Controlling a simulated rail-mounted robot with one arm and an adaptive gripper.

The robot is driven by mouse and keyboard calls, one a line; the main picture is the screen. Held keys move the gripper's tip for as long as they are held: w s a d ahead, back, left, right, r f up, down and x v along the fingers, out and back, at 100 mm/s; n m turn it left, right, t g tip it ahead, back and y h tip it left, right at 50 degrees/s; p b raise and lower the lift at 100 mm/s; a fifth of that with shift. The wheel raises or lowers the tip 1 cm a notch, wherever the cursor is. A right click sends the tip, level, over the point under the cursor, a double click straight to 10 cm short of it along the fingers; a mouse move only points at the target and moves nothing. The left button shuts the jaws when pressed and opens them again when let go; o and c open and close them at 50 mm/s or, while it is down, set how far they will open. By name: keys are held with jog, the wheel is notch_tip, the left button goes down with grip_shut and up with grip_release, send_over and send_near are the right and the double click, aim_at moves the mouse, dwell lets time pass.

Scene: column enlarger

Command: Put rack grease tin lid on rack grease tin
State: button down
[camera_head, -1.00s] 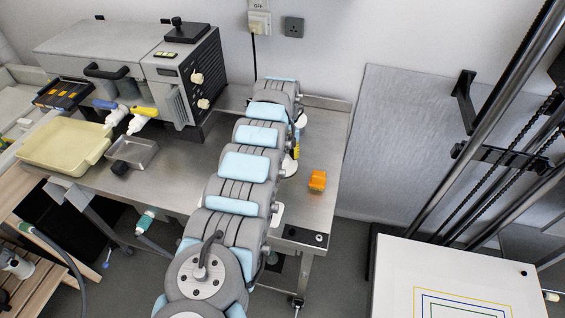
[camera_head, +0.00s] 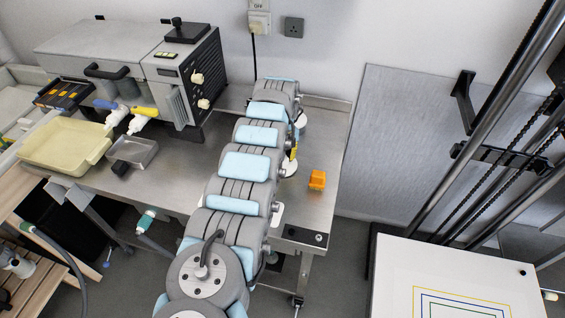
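My arm reaches across the steel bench, and its links hide most of what is behind them. The hand end of my arm shows only as a small part beside the last links; its fingertips are hidden. Just below it is a small yellow piece (camera_head: 293,152), partly covered by the arm. Under that, a pale round thing (camera_head: 289,169) sits at bench level, also partly covered. I cannot tell which of these is the rack grease tin or its lid, nor whether they touch.
An orange block (camera_head: 317,180) stands on the steel bench (camera_head: 320,140) to the right of the arm. A pale yellow tray (camera_head: 65,143), a small metal tray (camera_head: 133,151) and a large grey machine (camera_head: 175,75) are at left. A white board (camera_head: 455,280) is at lower right.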

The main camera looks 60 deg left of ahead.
jog(key=shift+r+p, duration=0.5)
dwell(0.9)
jog(key=shift+r+p, duration=1.65)
